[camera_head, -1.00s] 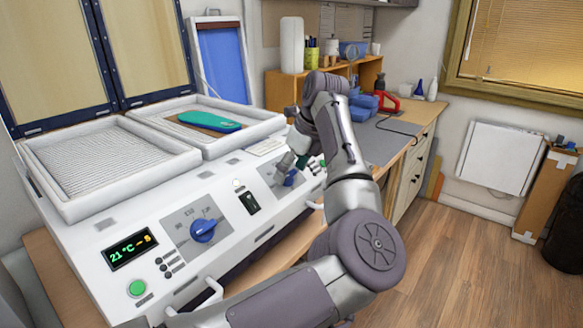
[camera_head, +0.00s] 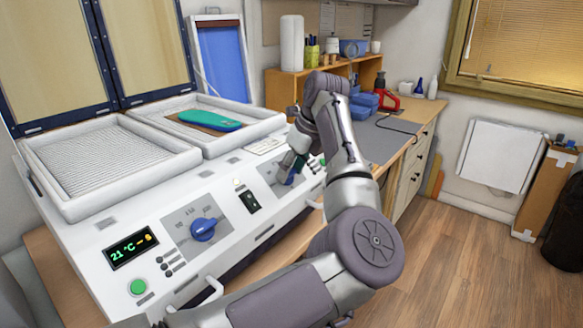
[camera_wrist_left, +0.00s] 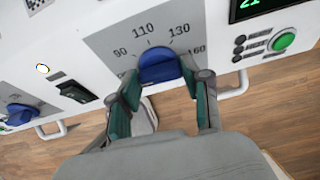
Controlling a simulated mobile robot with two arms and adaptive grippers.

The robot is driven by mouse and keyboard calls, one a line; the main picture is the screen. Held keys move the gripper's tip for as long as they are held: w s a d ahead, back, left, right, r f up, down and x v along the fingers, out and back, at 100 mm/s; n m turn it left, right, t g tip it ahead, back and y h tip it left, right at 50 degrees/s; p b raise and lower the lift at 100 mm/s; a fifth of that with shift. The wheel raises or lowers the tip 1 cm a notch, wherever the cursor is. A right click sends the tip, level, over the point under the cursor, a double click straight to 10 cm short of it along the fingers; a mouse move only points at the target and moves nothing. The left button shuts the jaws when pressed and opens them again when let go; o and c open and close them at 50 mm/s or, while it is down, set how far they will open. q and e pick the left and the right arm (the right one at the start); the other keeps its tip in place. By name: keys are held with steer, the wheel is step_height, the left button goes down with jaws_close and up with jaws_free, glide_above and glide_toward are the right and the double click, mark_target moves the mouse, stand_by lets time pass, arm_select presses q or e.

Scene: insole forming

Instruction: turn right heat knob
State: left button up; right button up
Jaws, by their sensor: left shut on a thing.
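The right heat knob (camera_head: 290,180) is a blue dial on a grey scale plate at the right part of the white machine's front panel. In the left wrist view the knob (camera_wrist_left: 160,68) sits below the marks 90, 110, 130 and 160. My left gripper (camera_head: 291,172) is at this knob, its green-padded fingers shut on the knob's two sides. In the head view the fingers and wrist partly cover the knob. The exact pointer angle is hard to read. My right gripper is not in view.
The left heat knob (camera_head: 203,229), a black switch (camera_head: 250,202) and a display (camera_head: 131,249) lie further left on the panel. A green button (camera_wrist_left: 284,41) and small dark buttons (camera_wrist_left: 239,49) are right of the held knob. White handles (camera_wrist_left: 235,86) stick out below the panel.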

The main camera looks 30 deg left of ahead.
arm_select(q)
steer(key=m+g+p, duration=0.1)
steer(key=m+p, duration=0.1)
steer(key=m, duration=0.1)
steer(key=shift+w+r, duration=0.1)
steer(key=shift+r, duration=0.05)
steer(key=m+p, duration=0.1)
steer(key=m, duration=0.1)
steer(key=m+g+y+p, duration=0.1)
steer(key=m, duration=0.1)
steer(key=shift+w+d+g, duration=0.1)
steer(key=shift+g, duration=0.2)
steer(key=m+p, duration=0.1)
steer(key=m, duration=0.1)
steer(key=m+y+p, duration=0.1)
steer(key=m, duration=0.1)
steer(key=shift+w+f+m+g, duration=0.1)
steer(key=shift+f+m+g, duration=0.1)
steer(key=shift+m+g, duration=0.15)
steer(key=shift+d+f+m+g+y+p, duration=0.15)
steer(key=shift+m+y+p, duration=0.3)
steer(key=shift+m, duration=0.6)
steer(key=shift+m+g+y+p, duration=0.1)
steer(key=shift+m+y+p, duration=0.3)
steer(key=shift+m, duration=0.6)
steer(key=o, duration=1.2)
steer(key=shift+c, duration=0.2)
steer(key=v, duration=0.7)
steer(key=shift+d, duration=0.15)
